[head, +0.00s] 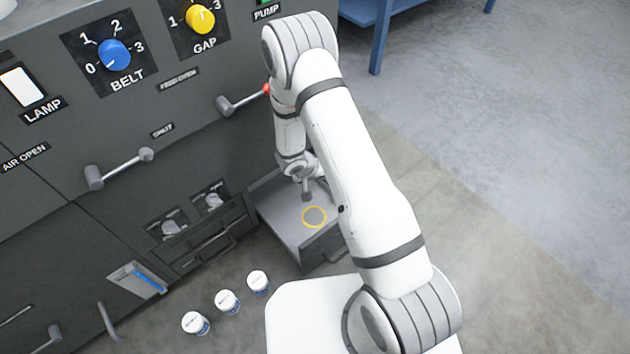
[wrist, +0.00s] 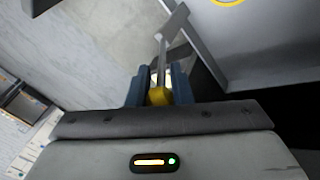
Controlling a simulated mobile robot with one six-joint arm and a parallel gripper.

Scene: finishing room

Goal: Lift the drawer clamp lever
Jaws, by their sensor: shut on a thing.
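My gripper (wrist: 156,80) is shut on a tool with a yellow handle (wrist: 160,96) and a grey shaft with a flat crosswise head. In the head view the gripper (head: 304,176) is above the pulled-out drawer (head: 276,208), and the grey tool end (head: 306,191) points down. Two small levers, a left one (head: 172,228) and a right one (head: 214,201), sit on little panels on the cabinet, left of the open drawer. Their panel labels are too small to read, so I cannot tell which is the drawer clamp lever. The gripper is apart from both.
A yellow ring (head: 314,216) marks the drawer floor. Several white jars stand on the floor, one near the drawer (head: 258,282). A red-tipped lever (head: 240,102) and a grey lever (head: 118,169) stick out of the cabinet. Open floor (head: 520,180) lies to the right.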

